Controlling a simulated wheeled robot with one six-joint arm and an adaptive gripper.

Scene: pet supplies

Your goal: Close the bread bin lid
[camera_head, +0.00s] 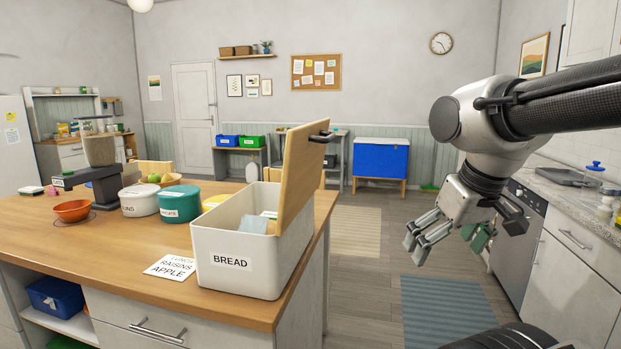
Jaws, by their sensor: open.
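The white bread bin (235,262), labelled BREAD, stands at the right front corner of the wooden island counter. Its wooden lid (299,172) stands open, raised nearly upright along the bin's right side, with a dark handle (320,137) at its top. Pale packaged contents show inside the bin. My gripper (421,247) is open and empty. It hangs in the air to the right of the bin and lid, apart from both, pointing down and left.
A card (171,268), a teal canister (180,205), a white canister (139,200) and an orange bowl (72,210) are on the counter left of the bin. A kitchen worktop (566,190) runs along the right. The floor between has a striped blue rug (450,310).

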